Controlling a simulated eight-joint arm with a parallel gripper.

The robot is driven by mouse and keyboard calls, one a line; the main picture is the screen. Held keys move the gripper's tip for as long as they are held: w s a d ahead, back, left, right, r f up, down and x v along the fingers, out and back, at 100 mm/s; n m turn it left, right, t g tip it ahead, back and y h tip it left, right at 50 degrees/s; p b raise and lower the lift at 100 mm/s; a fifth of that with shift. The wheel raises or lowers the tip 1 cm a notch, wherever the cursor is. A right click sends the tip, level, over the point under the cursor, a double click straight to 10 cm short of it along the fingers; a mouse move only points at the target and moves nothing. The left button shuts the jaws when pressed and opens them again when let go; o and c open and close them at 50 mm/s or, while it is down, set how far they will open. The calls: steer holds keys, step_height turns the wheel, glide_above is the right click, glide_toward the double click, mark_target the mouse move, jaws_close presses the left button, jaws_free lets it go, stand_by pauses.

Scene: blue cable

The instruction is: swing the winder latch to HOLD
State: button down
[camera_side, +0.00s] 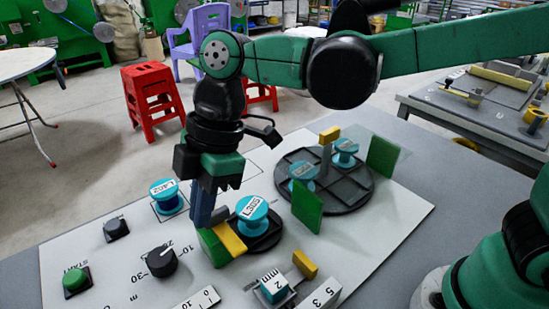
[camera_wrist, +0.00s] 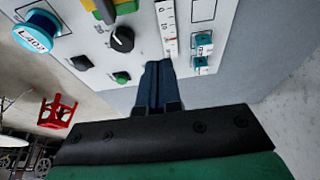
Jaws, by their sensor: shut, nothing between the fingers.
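My gripper (camera_side: 201,220) is shut and empty, with its dark blue fingers pointing down at the left of the winder spool. In the wrist view the closed fingertips (camera_wrist: 159,68) are together. The winder spool (camera_side: 252,209) is teal with a white label and sits on a round black base (camera_side: 262,237). A yellow bar (camera_side: 230,238), perhaps the latch, lies tilted between a green block (camera_side: 213,248) and the spool. The fingers are beside the green block; I cannot tell whether they touch it. No HOLD mark is readable.
A teal spool (camera_side: 166,195) marked L402 stands left. A black dial (camera_side: 161,262), a small black switch (camera_side: 116,229) and a green START button (camera_side: 76,281) are at front left. A dark turntable (camera_side: 345,197) with spools and green plates is behind. Teal counters (camera_side: 273,287) are in front.

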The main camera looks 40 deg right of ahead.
mark_target(225, 240)
steer(key=x, duration=0.8)
steer(key=shift+a+f, duration=0.1)
steer(key=shift+f, duration=0.1)
steer(key=d, duration=0.3)
steer(key=shift+f, duration=0.25)
steer(key=shift+d, duration=0.45)
